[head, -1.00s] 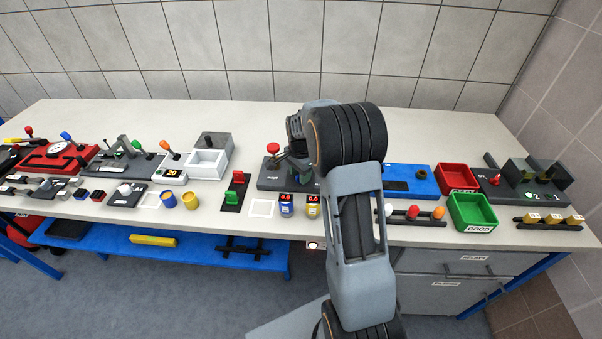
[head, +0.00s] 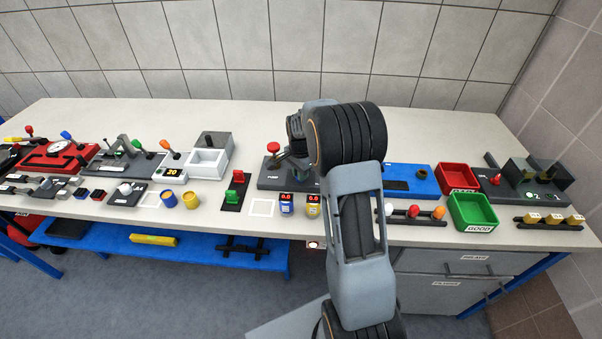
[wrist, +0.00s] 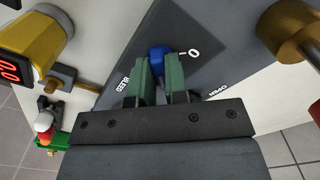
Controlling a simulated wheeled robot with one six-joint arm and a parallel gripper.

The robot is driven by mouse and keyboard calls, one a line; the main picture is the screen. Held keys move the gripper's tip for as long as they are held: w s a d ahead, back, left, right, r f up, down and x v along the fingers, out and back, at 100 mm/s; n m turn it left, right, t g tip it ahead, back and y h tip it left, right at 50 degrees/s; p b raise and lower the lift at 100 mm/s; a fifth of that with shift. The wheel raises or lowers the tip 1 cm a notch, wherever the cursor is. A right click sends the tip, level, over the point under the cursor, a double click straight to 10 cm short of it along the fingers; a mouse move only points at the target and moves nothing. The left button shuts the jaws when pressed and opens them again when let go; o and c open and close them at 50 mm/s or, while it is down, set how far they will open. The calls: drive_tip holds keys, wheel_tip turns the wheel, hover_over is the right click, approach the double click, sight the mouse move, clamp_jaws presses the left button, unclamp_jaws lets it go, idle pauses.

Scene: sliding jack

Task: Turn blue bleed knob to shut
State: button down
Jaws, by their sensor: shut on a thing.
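The blue bleed knob (wrist: 157,57) sits on a dark grey panel (wrist: 205,40) in the wrist view. My gripper (wrist: 160,75) has its two green fingers shut on the knob, one on each side. The label BLEED shows left of the fingers, the word OPEN to the right, and a white 0 and short line above right of the knob. In the head view the dark pump panel (head: 270,183) is partly covered by my arm, and the blue knob is hidden there.
In the wrist view, a yellow cylinder with a red display (wrist: 38,48) stands left and a brass-coloured part (wrist: 285,35) right. In the head view, a red knob (head: 273,147) rises from the pump panel. A red bin (head: 457,178) and a green bin (head: 472,212) stand to the right.

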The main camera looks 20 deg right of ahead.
drive_tip(key=n+b, duration=0.1)
drive_tip(key=n, duration=0.7)
drive_tip(key=shift+s+f+n+b, duration=0.1)
drive_tip(key=shift+n+b, duration=0.2)
drive_tip(key=n, duration=0.4)
drive_tip(key=shift+n, duration=0.3)
drive_tip(key=shift+n+b, duration=0.4)
drive_tip(key=shift+n, duration=2.1)
drive_tip(key=c, duration=1.1)
unclamp_jaws()
drive_tip(key=shift+c, duration=0.2)
drive_tip(key=shift+r, duration=0.2)
wheel_tip(320, 180, up, 14)
drive_tip(key=shift+f, duration=0.2)
